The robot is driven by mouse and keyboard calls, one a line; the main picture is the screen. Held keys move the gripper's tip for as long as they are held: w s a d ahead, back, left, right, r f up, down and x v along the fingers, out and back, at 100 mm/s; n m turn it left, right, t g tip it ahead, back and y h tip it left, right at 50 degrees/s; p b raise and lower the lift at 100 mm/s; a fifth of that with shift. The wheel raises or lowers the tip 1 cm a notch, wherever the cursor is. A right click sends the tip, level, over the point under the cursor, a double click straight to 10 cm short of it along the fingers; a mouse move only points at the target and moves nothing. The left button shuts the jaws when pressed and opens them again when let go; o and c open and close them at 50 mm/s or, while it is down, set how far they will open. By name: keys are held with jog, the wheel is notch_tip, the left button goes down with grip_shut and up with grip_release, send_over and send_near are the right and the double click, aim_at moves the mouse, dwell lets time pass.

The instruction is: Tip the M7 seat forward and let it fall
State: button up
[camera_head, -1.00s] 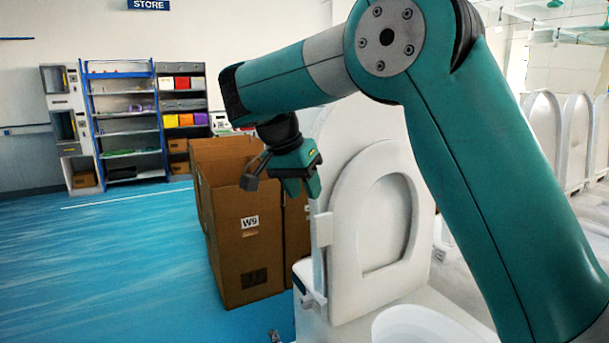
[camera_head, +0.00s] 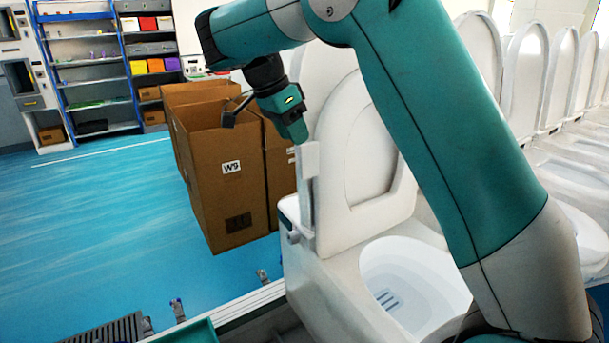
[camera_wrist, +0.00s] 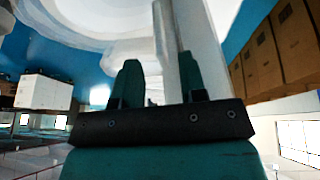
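The white toilet seat ring (camera_head: 338,195) stands upright at the back of the toilet bowl (camera_head: 385,272), in front of a raised white lid (camera_head: 322,75). A white block and narrow upright piece (camera_head: 305,190) stand at the seat's left edge. I see no M7 label. My gripper (camera_head: 300,138) points down at the upper left of the seat, close to the block; contact cannot be told. In the wrist view my gripper's two fingers (camera_wrist: 158,85) are apart, with a pale upright strip (camera_wrist: 165,35) showing between and beyond them. The white bowl shows beyond, blurred at the top.
A tall cardboard box marked W9 (camera_head: 225,185) stands close left of the toilet. More toilets with raised seats (camera_head: 525,75) line up at right. Storage shelves (camera_head: 90,70) stand far left. The blue floor (camera_head: 90,220) at left is clear.

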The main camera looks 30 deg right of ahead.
aim_at(314, 176)
jog(key=b+x, duration=0.1)
jog(key=x, duration=0.5)
jog(key=shift+d+f+b, duration=0.15)
jog(key=shift+f+b, duration=0.2)
grip_shut()
